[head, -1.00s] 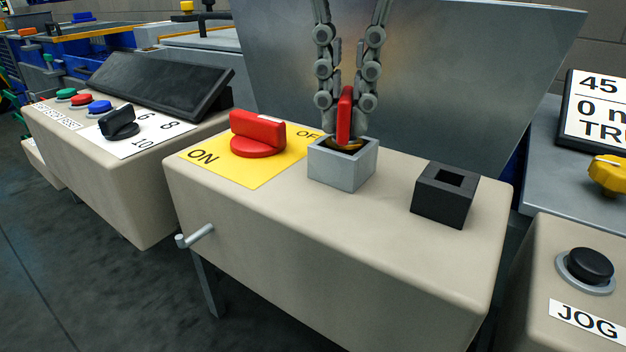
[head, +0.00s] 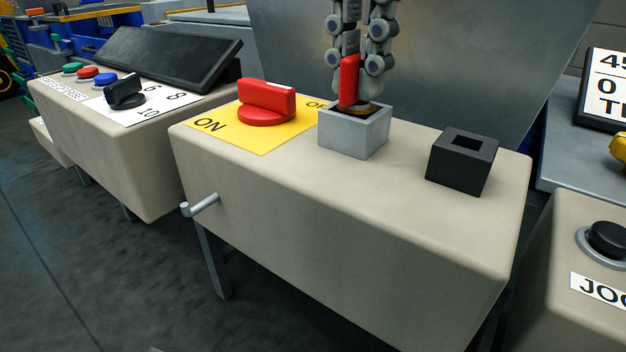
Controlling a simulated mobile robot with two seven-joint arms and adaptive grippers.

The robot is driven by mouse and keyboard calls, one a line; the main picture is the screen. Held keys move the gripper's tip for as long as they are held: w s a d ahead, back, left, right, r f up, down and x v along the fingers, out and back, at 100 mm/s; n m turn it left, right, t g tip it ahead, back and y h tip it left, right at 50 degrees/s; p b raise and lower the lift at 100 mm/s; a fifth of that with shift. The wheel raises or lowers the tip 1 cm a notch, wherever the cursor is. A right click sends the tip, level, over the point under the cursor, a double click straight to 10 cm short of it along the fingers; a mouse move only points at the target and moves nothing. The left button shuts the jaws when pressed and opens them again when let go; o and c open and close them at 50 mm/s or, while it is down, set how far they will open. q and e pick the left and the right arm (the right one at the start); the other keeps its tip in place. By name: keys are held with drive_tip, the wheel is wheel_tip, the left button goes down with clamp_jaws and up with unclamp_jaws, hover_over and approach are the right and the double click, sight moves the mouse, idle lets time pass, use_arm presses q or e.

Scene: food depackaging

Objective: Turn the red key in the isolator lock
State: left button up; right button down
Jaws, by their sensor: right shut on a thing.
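The red key (head: 349,82) stands upright in the grey isolator lock (head: 352,133), on top of the beige box. A brass-coloured ring shows at its foot inside the lock's square opening. My right gripper (head: 358,66) comes down from above and is shut on the red key, with its fingers on either side of it. The key's lower end is hidden in the lock. My left gripper is out of view.
A red rotary switch (head: 266,103) on a yellow ON plate (head: 236,125) sits left of the lock. A black square socket (head: 462,161) stands to the right. A metal peg (head: 201,205) sticks out of the box front. A jog button (head: 607,240) is at far right.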

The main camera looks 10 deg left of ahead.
drive_tip(key=shift+f+m+b, duration=0.1)
drive_tip(key=shift+m+b, duration=0.35)
drive_tip(key=shift+m, duration=1.35)
drive_tip(key=c, duration=1.7)
unclamp_jaws()
drive_tip(key=shift+r+p, duration=2.6)
drive_tip(key=shift+r, duration=1.05)
